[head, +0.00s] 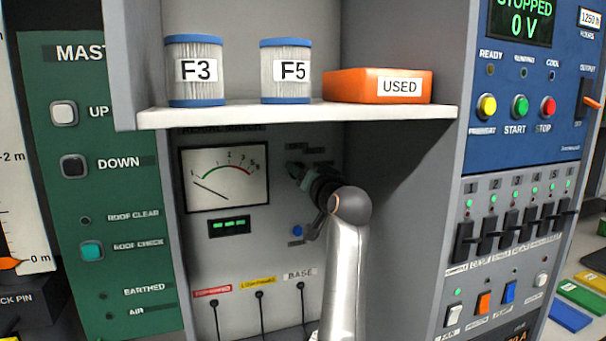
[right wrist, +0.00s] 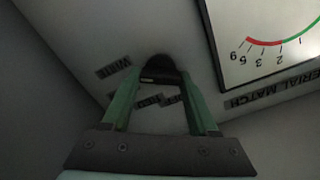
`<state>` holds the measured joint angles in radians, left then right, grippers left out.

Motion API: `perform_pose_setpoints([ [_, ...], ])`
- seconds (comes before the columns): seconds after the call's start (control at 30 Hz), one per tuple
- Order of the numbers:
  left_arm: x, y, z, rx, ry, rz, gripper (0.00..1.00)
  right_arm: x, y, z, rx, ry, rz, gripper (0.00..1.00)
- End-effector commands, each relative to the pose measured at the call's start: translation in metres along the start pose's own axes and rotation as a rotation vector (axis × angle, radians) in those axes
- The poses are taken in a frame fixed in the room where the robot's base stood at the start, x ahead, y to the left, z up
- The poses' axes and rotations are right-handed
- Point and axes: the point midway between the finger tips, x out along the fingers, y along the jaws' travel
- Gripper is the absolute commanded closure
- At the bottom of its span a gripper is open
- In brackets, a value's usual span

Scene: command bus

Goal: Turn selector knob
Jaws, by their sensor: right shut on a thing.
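The selector knob is a small dark round knob on the grey panel, below the shelf and right of the dial meter (head: 225,178). In the right wrist view the knob (right wrist: 160,68) sits between the two green fingers of my right gripper (right wrist: 161,76), which is shut on it. In the head view my right gripper (head: 297,172) reaches the panel there and hides most of the knob. Labels stand around the knob; one reads WHITE (right wrist: 113,67). The exact pointing direction of the knob is hard to tell. My left gripper is not in view.
A white shelf (head: 300,115) overhangs the niche, holding filters F3 (head: 195,90) and F5 (head: 285,88) and an orange USED box (head: 350,85). A blue button (head: 297,230) sits below the gripper. Side walls bound the niche. Cables hang from sockets at the bottom.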

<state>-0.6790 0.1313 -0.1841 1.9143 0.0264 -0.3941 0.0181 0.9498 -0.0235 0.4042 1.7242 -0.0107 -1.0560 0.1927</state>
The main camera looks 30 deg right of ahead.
Motion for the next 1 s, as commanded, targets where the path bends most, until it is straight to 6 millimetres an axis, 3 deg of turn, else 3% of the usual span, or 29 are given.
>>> perform_pose_setpoints([
  [0.47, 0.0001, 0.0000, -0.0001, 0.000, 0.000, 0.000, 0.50, 0.0001, 0.0001, 0.0008, 0.016, -0.002, 0.000, 0.96],
  [0.5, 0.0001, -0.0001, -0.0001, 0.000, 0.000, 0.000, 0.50, 0.0001, 0.0001, 0.0008, 0.016, -0.002, 0.000, 0.36],
  [0.73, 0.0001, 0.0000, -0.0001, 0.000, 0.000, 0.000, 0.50, 0.0001, 0.0001, 0.0005, 0.014, -0.001, 0.000, 0.10],
  [1.0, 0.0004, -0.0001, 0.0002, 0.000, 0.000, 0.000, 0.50, -0.0008, 0.0001, 0.0003, 0.013, 0.000, 0.000, 0.10],
])
